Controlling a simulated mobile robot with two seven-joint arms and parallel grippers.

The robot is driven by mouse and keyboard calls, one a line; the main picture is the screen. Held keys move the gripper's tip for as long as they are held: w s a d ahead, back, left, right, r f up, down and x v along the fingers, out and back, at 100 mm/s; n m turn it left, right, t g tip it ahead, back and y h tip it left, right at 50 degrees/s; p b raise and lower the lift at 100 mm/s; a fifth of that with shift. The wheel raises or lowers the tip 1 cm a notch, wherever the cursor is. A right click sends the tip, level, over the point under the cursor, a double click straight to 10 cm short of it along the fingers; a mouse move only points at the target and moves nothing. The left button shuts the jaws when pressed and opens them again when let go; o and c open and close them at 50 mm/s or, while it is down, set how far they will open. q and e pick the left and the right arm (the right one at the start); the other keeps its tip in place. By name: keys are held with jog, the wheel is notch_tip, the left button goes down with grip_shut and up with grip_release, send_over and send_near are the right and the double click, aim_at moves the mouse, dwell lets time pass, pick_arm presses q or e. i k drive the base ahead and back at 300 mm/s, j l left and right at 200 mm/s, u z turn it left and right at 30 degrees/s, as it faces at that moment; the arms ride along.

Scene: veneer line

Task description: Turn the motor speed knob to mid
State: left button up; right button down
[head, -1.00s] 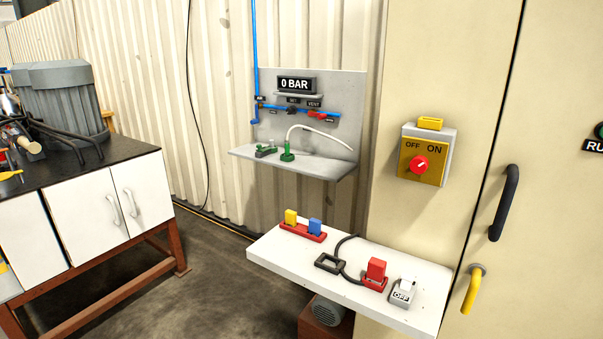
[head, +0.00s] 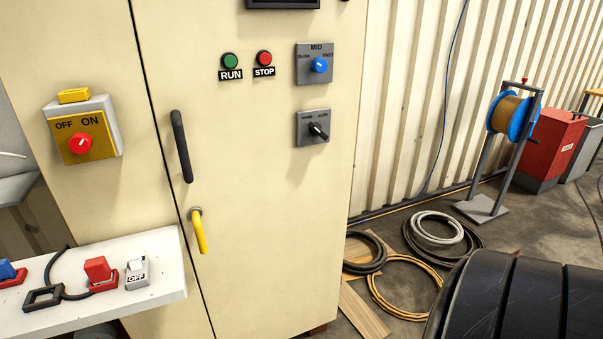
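The motor speed knob (head: 320,65) is a round blue knob on a grey plate (head: 301,76), high on the right part of the cream cabinet door in the head view. The plate is marked with a word like SLOW at left, MID at top and FAST at right. The knob's pointer is too small to read surely. Neither of my grippers is in view, and nothing touches the knob.
Below the knob is a black selector switch (head: 318,131). Green RUN (head: 231,61) and red STOP (head: 264,58) buttons sit left of it. A black handle (head: 181,147) and yellow lever (head: 200,232) project from the cabinet. Coiled hoses (head: 398,287) lie on the floor at right.

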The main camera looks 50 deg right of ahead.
aim_at(319, 65)
jog(key=l+z, duration=0.1)
jog(key=z, duration=1.25)
jog(key=k+l, duration=0.05)
